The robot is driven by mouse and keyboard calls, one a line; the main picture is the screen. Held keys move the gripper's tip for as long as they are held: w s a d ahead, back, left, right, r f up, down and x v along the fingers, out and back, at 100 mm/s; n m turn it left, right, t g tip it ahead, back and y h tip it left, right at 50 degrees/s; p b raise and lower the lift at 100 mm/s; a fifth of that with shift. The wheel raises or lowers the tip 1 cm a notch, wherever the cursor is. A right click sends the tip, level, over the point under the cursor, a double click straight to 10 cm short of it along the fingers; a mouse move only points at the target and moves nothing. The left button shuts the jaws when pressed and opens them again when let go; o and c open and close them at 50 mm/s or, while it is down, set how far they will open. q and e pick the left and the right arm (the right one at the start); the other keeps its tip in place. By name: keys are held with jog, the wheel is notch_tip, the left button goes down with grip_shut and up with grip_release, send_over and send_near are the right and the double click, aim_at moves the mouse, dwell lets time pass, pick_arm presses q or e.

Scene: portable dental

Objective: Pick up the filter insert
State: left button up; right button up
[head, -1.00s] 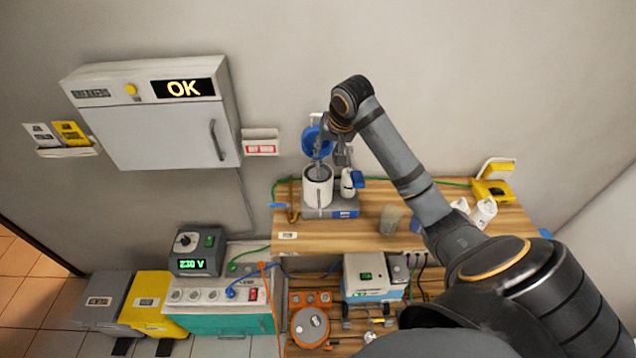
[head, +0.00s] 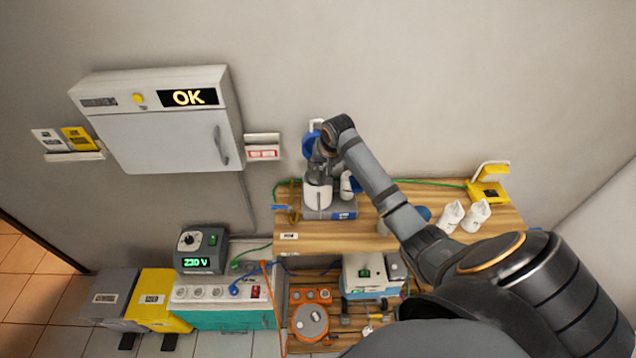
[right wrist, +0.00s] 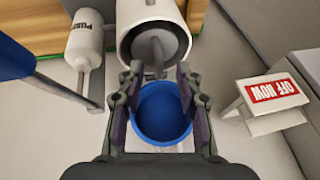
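The white canister (head: 318,196) stands on the grey unit at the left of the wooden table; it also shows in the right wrist view (right wrist: 128,42). A grey piece with a stem, seemingly the filter insert (right wrist: 158,46), sits in the canister's open mouth. My right gripper (right wrist: 160,74) is open. Its fingertips are apart at either side of the stem's near end, and I cannot tell whether they touch it. In the head view, my right gripper (head: 320,168) is right over the canister and hides its mouth. My left gripper is not in view.
A round blue lid (right wrist: 162,112) stands behind the canister, below the fingertips in the wrist view. A white bottle (right wrist: 85,42) is beside the canister. White bottles (head: 466,214) and a yellow device (head: 488,192) stand farther right. A wall cabinet (head: 160,125) hangs at left.

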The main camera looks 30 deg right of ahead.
jog(key=shift+w+f, duration=0.15)
jog(key=shift+f, duration=0.15)
grip_shut()
jog(key=shift+r, duration=0.2)
